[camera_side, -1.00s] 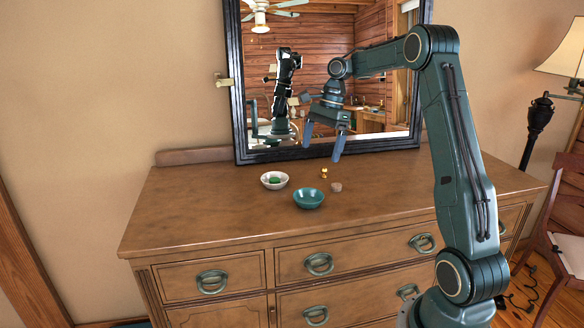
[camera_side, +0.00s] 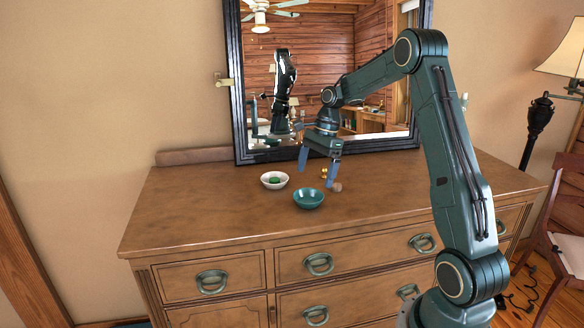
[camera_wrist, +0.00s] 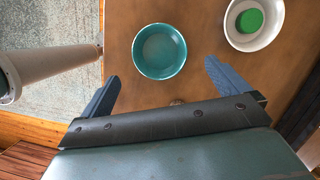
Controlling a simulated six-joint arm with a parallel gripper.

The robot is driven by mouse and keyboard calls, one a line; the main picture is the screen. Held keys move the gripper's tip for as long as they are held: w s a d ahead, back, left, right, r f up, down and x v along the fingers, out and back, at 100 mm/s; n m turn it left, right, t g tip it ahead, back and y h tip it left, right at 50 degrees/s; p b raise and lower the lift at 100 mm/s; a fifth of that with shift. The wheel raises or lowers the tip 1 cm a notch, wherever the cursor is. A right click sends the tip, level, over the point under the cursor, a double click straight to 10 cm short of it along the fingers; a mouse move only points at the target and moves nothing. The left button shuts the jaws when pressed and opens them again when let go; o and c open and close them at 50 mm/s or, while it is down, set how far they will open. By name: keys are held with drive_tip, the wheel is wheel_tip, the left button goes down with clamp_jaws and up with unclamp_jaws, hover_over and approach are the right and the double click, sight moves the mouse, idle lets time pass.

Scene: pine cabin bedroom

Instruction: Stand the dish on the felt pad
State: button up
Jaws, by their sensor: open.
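A teal round dish (camera_side: 309,199) stands upright and empty on the dresser top; it also shows in the wrist view (camera_wrist: 159,51). To its left and further back is a white bowl (camera_side: 266,182) with a green disc (camera_side: 274,180) inside, both also in the wrist view, the bowl (camera_wrist: 235,39) and the disc (camera_wrist: 249,20). I cannot tell whether the green disc is the felt pad; no other pad is clear. My gripper (camera_side: 316,178) is open and empty, pointing down, above and behind the teal dish. In the wrist view its fingers (camera_wrist: 162,72) spread on either side below the dish.
A small gold object (camera_side: 323,173) and a brown lump (camera_side: 337,187) sit close to my fingers, right of the dish. A black-framed mirror (camera_side: 243,120) stands at the back. The dresser top (camera_side: 200,210) is clear at left and front.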

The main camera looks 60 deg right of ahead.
sight(309, 201)
drive_tip(key=shift+a+f, duration=0.15)
drive_tip(key=shift+f, duration=0.55)
drive_tip(key=shift+x, duration=2.6)
drive_tip(key=shift+w+a, duration=0.1)
drive_tip(key=shift+a, duration=0.05)
drive_tip(key=shift+r, duration=0.1)
drive_tip(key=c, duration=1.2)
drive_tip(key=shift+o, duration=0.2)
drive_tip(key=shift+r, duration=0.1)
wheel_tip(309, 201, up, 10)
